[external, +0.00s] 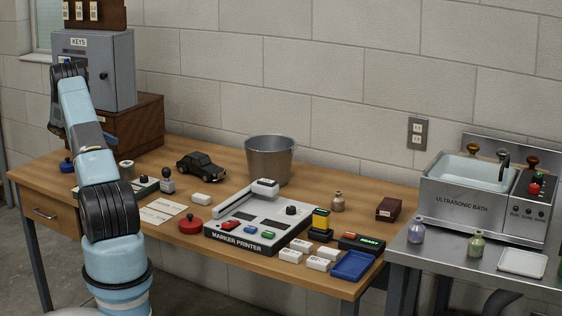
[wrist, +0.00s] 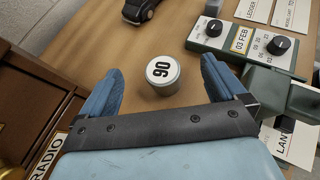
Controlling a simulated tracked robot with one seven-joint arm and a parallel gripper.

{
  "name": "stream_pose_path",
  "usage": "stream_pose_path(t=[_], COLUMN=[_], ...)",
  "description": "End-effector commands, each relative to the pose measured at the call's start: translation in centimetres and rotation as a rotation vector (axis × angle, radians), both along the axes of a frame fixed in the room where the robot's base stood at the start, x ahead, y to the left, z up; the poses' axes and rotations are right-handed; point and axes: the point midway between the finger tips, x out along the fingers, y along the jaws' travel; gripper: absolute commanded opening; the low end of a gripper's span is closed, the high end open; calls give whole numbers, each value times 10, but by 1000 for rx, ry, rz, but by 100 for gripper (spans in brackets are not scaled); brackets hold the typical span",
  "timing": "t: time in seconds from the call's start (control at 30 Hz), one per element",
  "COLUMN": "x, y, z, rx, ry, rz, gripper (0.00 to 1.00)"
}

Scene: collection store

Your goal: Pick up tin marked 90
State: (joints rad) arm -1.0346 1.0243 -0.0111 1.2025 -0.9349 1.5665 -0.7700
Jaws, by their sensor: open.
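The tin marked 90 (wrist: 162,74) is a small grey cylinder with a white top and black digits, upright on the wooden desk. In the wrist view it lies between and slightly beyond the two blue fingers of my gripper (wrist: 162,67), with clear gaps on both sides. My gripper is open and empty. In the external view a small grey tin (external: 126,170) shows just right of my arm. There my gripper (external: 110,138) is mostly hidden behind my arm, with a bit of blue finger showing above the tin.
A date device reading 03 FEB (wrist: 243,42) stands close to the right finger. A wooden cabinet marked RADIO (wrist: 28,110) is at the left. A black toy car (external: 200,164) stands behind, with a metal bucket (external: 269,160) farther right. Some bare desk surrounds the tin.

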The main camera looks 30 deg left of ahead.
Motion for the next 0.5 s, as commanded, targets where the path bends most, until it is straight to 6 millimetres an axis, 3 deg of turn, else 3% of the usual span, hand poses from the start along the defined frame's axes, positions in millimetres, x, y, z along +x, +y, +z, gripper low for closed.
stream_pose_path(t=[0.1, 0.23, 0.37, 0.5], x=[-15, -24, -26, -16], y=[24, 38, 41, 30], z=[-28, -44, -51, -57], rx=[-60, -100, -116, -116], ry=[1, 0, 0, 0], rz=[55, 88, 102, 102], gripper=[97, 97, 97, 97])
